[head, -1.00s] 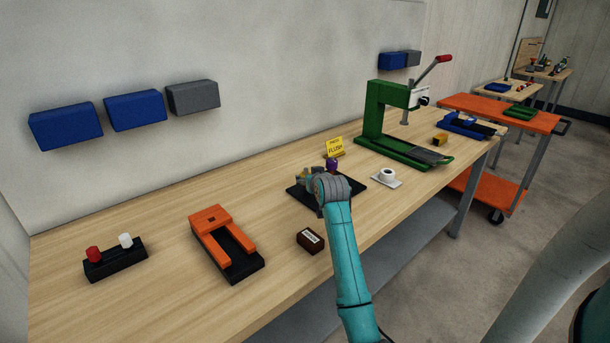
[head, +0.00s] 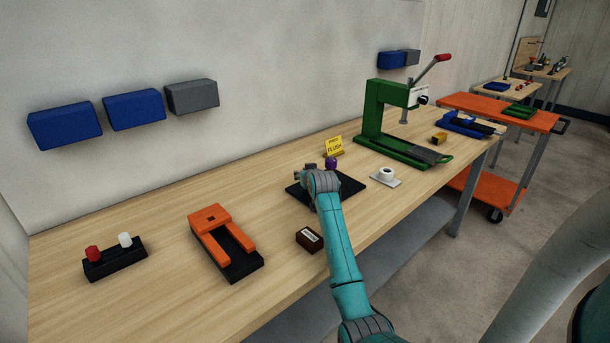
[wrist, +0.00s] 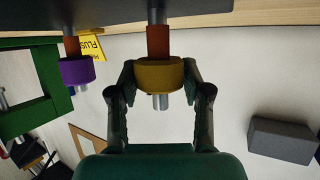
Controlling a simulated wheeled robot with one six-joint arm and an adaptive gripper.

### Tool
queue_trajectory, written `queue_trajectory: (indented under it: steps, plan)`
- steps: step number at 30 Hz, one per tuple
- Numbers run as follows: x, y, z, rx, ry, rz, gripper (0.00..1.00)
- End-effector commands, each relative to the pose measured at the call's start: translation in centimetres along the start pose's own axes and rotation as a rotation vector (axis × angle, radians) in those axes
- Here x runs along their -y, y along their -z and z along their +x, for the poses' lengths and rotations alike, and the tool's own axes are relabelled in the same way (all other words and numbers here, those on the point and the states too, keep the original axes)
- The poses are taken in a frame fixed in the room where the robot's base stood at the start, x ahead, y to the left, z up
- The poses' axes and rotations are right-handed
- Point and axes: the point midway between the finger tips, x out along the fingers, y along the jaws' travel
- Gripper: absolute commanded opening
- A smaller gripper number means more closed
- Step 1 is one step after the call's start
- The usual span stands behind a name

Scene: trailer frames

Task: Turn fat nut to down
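A gold nut (wrist: 159,75) sits around a post with a reddish-brown section, upside down in the wrist view. The fingers of my gripper (wrist: 160,82) lie on both sides of it and appear to touch it. A purple nut (wrist: 76,72) is on a neighbouring post, and it also shows in the head view (head: 332,163). The posts stand on a dark base plate (head: 350,187) on the bench. In the head view my wrist hides the gold nut and fingertips. I cannot tell by size which nut is the fat one.
A yellow sign (head: 334,146) reading "FLUSH" stands behind the plate. A white piece with a round ring (head: 386,175) is to the right, and a green press (head: 372,120) beyond it. A dark labelled block (head: 309,240) and an orange fixture (head: 210,235) are in front and left.

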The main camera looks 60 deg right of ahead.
Motion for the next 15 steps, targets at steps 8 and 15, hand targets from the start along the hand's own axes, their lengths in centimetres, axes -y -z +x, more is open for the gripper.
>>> queue_trajectory:
  steps: [8,15]
  plan:
    - [0.01,0.0,-0.01,0.0,-0.002,0.001,0.09]
    - [0.09,0.01,-0.01,0.0,-0.047,0.018,0.09]
